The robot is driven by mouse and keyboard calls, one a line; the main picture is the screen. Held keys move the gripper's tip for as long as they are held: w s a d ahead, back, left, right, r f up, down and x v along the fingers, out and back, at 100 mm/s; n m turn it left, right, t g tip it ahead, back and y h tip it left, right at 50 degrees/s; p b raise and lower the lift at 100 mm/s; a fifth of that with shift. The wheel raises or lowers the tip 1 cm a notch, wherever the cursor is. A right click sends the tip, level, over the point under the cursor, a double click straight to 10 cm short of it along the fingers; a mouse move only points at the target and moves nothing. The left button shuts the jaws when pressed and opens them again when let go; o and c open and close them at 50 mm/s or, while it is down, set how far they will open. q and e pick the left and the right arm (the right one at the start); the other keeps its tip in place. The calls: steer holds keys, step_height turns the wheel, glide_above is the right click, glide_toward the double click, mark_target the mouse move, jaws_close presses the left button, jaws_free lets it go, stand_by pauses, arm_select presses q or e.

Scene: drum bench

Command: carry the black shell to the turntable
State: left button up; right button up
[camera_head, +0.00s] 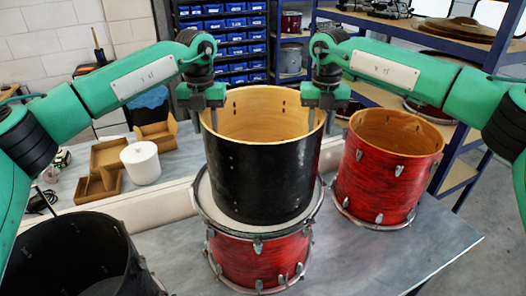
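The black shell (262,178) is an open cylinder with a pale wooden inside, upright in the middle of the view. My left gripper (206,124) is at its left rim and my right gripper (322,122) is at its right rim, fingers either side of the wall. Both look shut on the shell. The shell is over a red drum (262,262) with a white head (205,200). I cannot tell whether it touches that head or hangs just above it. I cannot pick out the turntable for certain.
A red open shell (388,178) stands close on the right of the bench (385,262). A dark open cylinder (68,258) is at the lower left. Shelves with blue bins (238,52) stand behind.

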arm_select(q)
jaws_close()
arm_select(e)
steer(key=shift+a, duration=0.1)
jaws_close()
arm_select(q)
steer(key=shift+r, duration=0.1)
arm_select(e)
steer(key=shift+r, duration=0.1)
stand_by(0.8)
